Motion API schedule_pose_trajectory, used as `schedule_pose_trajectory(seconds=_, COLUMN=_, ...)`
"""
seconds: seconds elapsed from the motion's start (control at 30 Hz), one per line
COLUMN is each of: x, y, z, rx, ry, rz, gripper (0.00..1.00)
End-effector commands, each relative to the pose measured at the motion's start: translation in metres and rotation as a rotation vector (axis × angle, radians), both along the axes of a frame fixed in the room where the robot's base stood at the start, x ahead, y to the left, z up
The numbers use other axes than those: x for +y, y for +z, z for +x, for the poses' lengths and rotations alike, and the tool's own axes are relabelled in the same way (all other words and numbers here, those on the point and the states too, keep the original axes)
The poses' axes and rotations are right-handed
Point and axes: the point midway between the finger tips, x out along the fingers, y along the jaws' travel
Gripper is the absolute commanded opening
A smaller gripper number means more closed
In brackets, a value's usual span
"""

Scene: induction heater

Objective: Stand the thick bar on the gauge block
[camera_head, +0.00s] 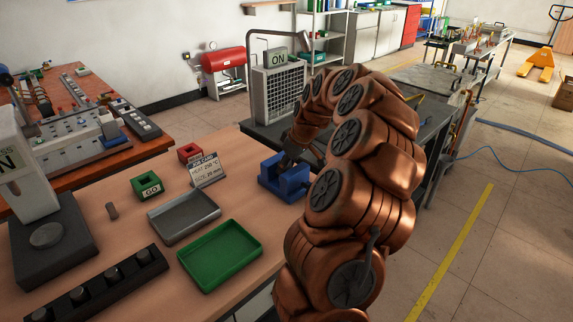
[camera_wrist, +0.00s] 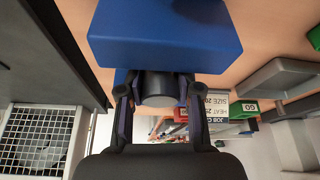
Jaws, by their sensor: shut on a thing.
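My gripper (camera_wrist: 157,84) is shut on a thick grey bar (camera_wrist: 159,93), whose round end faces the wrist camera. The bar is close against a blue fixture (camera_wrist: 165,45); I cannot tell whether they touch. In the head view, my gripper (camera_head: 287,160) is at the blue fixture (camera_head: 286,186), and the held bar is hidden. A green block marked GO (camera_head: 149,189) stands on the table left of the fixture, with a red block (camera_head: 189,152) behind it. I cannot tell which one is the gauge block.
A job card (camera_head: 207,170) stands between the blocks and fixture. A grey tray (camera_head: 184,217) and green tray (camera_head: 219,255) lie in front. A black rack (camera_head: 97,291) and press (camera_head: 40,205) stand further left.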

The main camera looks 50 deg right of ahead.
Motion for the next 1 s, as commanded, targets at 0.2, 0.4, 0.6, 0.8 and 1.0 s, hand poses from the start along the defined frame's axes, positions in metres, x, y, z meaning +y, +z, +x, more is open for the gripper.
schedule_pose_trajectory(seconds=0.2, x=-0.0001, y=-0.0040, z=0.0000, rx=-0.001, ry=0.000, rz=-0.001, gripper=0.00)
schedule_pose_trajectory(seconds=0.4, x=0.0000, y=-0.0037, z=0.0000, rx=0.000, ry=0.000, rz=0.000, gripper=0.35)
schedule_pose_trajectory(seconds=0.6, x=0.0001, y=-0.0039, z=0.0000, rx=0.000, ry=0.000, rz=0.000, gripper=0.56)
schedule_pose_trajectory(seconds=0.8, x=0.0004, y=-0.0042, z=-0.0003, rx=0.001, ry=0.000, rz=0.001, gripper=0.63)
schedule_pose_trajectory(seconds=1.0, x=0.0003, y=-0.0027, z=-0.0011, rx=0.002, ry=0.001, rz=0.002, gripper=0.63)
